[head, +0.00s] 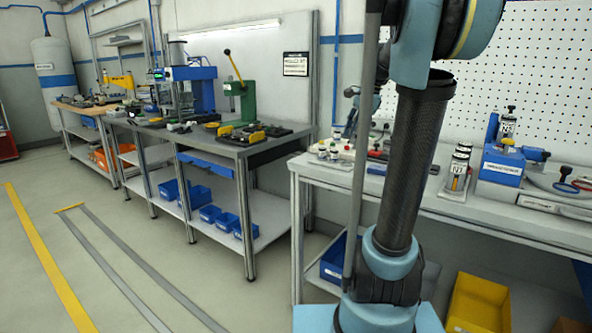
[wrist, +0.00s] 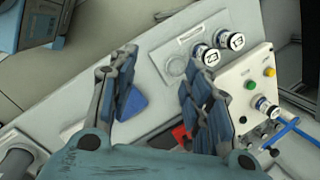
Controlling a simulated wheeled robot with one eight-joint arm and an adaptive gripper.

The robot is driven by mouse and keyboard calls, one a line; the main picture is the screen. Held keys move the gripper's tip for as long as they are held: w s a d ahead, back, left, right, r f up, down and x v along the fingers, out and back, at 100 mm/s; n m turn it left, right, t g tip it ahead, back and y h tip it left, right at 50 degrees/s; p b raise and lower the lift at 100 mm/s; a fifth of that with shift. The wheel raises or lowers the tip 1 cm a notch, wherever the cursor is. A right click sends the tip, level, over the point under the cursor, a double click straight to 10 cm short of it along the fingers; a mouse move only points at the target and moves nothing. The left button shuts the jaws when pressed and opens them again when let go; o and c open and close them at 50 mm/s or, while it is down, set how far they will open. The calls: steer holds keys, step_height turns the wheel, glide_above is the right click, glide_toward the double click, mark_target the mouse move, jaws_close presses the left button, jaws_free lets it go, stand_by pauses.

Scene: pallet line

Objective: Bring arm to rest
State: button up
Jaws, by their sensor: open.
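My gripper (wrist: 158,66) shows in the wrist view with its two fingers spread apart and nothing between them. It hangs over a pale bench top (wrist: 150,75). Beyond the fingertips lies a grey plate with round holders, and two black-and-white cylinders numbered 23 and 13 (wrist: 236,41) stand there. A blue piece (wrist: 131,104) shows partly behind the left finger. In the head view my arm rises at the right in front of the white workbench (head: 450,205); the gripper itself is out of that picture.
A pale panel with coloured knobs (wrist: 250,86) is close to the right finger. In the head view, a blue block (head: 502,166) and numbered cylinders (head: 458,170) stand on the workbench. A yellow bin (head: 478,302) is below it. A grey bench (head: 240,150) stands left; open floor lies before it.

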steer(key=s+a+f+n+h, duration=0.1)
steer(key=s+f+n+h, duration=0.1)
steer(key=s+f+n, duration=1.3)
steer(key=s+f, duration=1)
steer(key=s, duration=0.3)
steer(key=shift+n+t+h, duration=0.3)
steer(key=shift+h, duration=0.1)
steer(key=shift+w+f, duration=0.2)
steer(key=shift+w, duration=0.3)
